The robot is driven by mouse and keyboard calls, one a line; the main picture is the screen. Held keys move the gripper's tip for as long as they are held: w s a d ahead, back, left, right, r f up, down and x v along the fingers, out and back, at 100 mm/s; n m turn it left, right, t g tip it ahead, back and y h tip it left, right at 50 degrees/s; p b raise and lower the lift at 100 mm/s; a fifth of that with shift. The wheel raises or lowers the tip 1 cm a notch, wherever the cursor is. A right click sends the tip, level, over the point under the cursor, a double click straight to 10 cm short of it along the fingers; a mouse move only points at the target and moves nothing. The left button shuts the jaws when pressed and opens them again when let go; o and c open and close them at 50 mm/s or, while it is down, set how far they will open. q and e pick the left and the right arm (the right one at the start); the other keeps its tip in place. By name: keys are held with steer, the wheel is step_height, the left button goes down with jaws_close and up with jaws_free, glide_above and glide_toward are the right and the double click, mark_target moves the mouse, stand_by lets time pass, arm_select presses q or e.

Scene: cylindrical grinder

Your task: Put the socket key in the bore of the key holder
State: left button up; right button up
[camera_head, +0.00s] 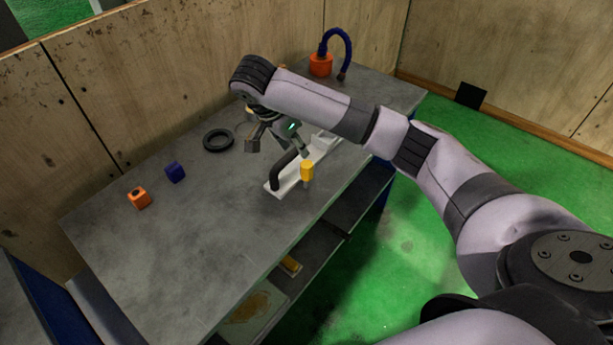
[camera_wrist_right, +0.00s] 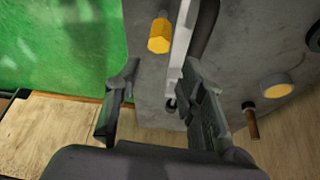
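A yellow hexagonal piece with a short grey stem (camera_head: 307,170) stands by the table's front edge beside a white base; I take it for the socket key, though I cannot be sure. It also shows in the right wrist view (camera_wrist_right: 159,36), beyond the fingertips. An orange block with a dark hole on top (camera_head: 138,198) is at the table's left; I cannot tell whether it is the key holder. My right gripper (camera_head: 280,147) is above the table, behind the yellow piece. Its fingers (camera_wrist_right: 162,78) are apart with nothing visibly held between them. My left gripper is out of view.
A black curved handle (camera_head: 284,170) rises from the white base (camera_head: 272,188) close to my right gripper. A dark blue block (camera_head: 175,172), a black ring (camera_head: 218,141) and an orange base with a blue hose (camera_head: 320,66) stand on the table. The table's left front is clear.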

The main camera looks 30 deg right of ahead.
mark_target(305, 165)
steer(key=p+x, duration=0.1)
steer(key=x, duration=0.5)
steer(key=shift+d, duration=0.1)
steer(key=shift+s+a+p+x, duration=0.1)
steer(key=shift+p+x, duration=0.15)
steer(key=shift+x, duration=0.75)
steer(key=shift+s+a+p+x, duration=0.1)
steer(key=shift+a+p+x, duration=0.1)
steer(key=shift+x, duration=0.75)
steer(key=shift+s+a+p+x, duration=0.1)
steer(key=shift+p+x, duration=0.15)
steer(key=shift+x, duration=0.75)
steer(key=shift+f, duration=0.15)
steer(key=shift+c, duration=0.2)
jaws_close()
